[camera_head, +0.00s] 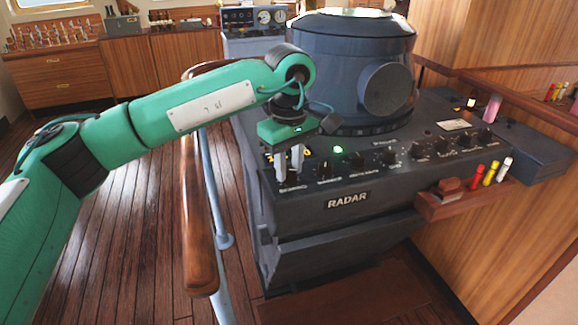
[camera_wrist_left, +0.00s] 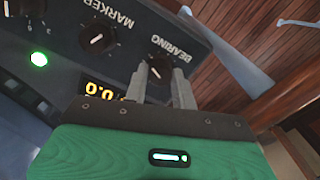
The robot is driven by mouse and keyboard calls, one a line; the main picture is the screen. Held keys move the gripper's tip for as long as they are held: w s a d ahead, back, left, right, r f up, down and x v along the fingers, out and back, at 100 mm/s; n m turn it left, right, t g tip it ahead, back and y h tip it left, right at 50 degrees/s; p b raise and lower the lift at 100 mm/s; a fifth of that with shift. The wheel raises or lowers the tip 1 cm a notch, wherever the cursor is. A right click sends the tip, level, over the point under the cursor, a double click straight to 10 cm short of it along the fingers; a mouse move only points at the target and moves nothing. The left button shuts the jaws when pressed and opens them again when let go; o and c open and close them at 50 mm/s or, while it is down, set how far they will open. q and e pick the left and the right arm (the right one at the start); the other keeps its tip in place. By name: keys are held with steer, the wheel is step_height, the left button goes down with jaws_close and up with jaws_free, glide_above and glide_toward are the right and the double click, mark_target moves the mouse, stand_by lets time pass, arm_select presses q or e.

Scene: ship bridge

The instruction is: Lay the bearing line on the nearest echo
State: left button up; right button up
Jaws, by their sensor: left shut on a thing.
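The dark grey radar console (camera_head: 345,205) stands right of centre in the head view, with a row of black knobs along its sloping front. My left gripper (camera_head: 290,172) reaches down to the leftmost knob, and its two light grey fingers are shut on it. In the left wrist view the fingers (camera_wrist_left: 163,85) stand around the black bearing knob (camera_wrist_left: 159,66), beside the label BEARING. A yellow readout (camera_wrist_left: 103,91) next to it ends in 0.0, partly hidden by the gripper. The radar screen on top of the drum (camera_head: 345,12) is seen too edge-on to show any echo. My right gripper is not in view.
A green lamp (camera_head: 338,149) glows on the panel beside the marker knob (camera_wrist_left: 97,39). A wooden handrail (camera_head: 197,215) runs left of the console. A small wooden shelf (camera_head: 455,207) with coloured pens juts out at right. The plank floor at left is clear.

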mark_target(289, 170)
arm_select(q)
steer(key=shift+r+m, duration=0.1)
steer(key=shift+m, duration=0.4)
steer(key=o, duration=1)
step_height(289, 170, up, 14)
steer(key=shift+f, duration=0.15)
